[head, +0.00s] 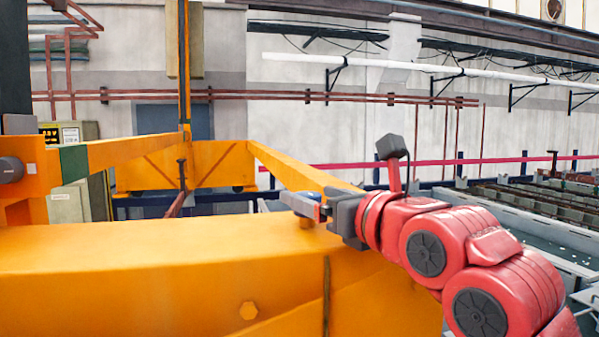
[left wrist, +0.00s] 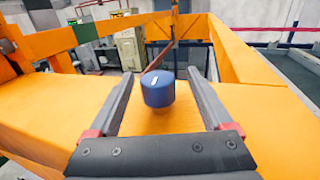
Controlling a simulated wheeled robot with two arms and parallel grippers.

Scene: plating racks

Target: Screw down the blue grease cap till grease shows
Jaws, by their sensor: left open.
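The blue grease cap (left wrist: 158,92) is a short cylinder with a white mark on its top. It stands upright on the orange beam (left wrist: 235,105) in the left wrist view. My left gripper (head: 303,207) is open, with one finger on each side of the cap and a visible gap to both. In the head view only a sliver of the blue cap (head: 312,194) shows behind the fingers. The cap's lower edge meets the orange surface, and I see no grease around it. My right gripper is in neither view.
Orange frame beams (head: 205,165) stretch behind the cap, with an upright post (head: 184,65) at the back. Long tanks (head: 530,225) lie to the right. The near beam's top is clear on the left.

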